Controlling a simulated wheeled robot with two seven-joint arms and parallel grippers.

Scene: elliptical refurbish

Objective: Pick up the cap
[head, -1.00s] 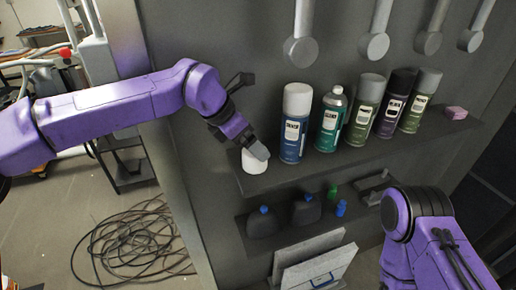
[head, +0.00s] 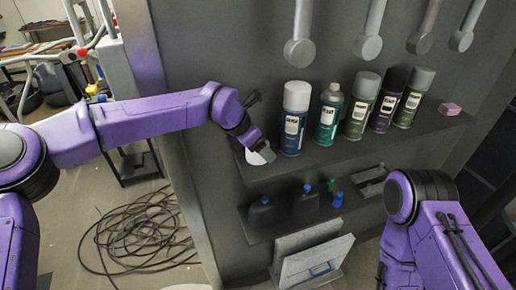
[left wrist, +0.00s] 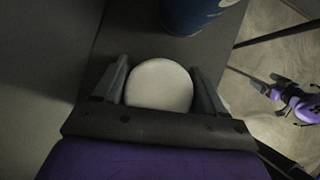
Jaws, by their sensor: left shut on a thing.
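The cap (head: 257,156) is white and round and sits at the left end of the upper shelf (head: 350,145). My left gripper (head: 262,150) is at the cap and partly hides it in the head view. In the left wrist view the cap (left wrist: 159,85) lies between the two fingers of my left gripper (left wrist: 160,88), and the gripper is shut on it. I cannot tell whether the cap still touches the shelf. My right arm shows at the lower right of the head view, but its gripper is out of the picture.
A blue spray can (head: 294,118) with a white top stands just right of the cap. A green can (head: 329,115) and several more cans stand further right, with a pink block (head: 450,109) at the end. Dark bottles (head: 262,212) stand on the lower shelf. Cables (head: 135,235) lie on the floor.

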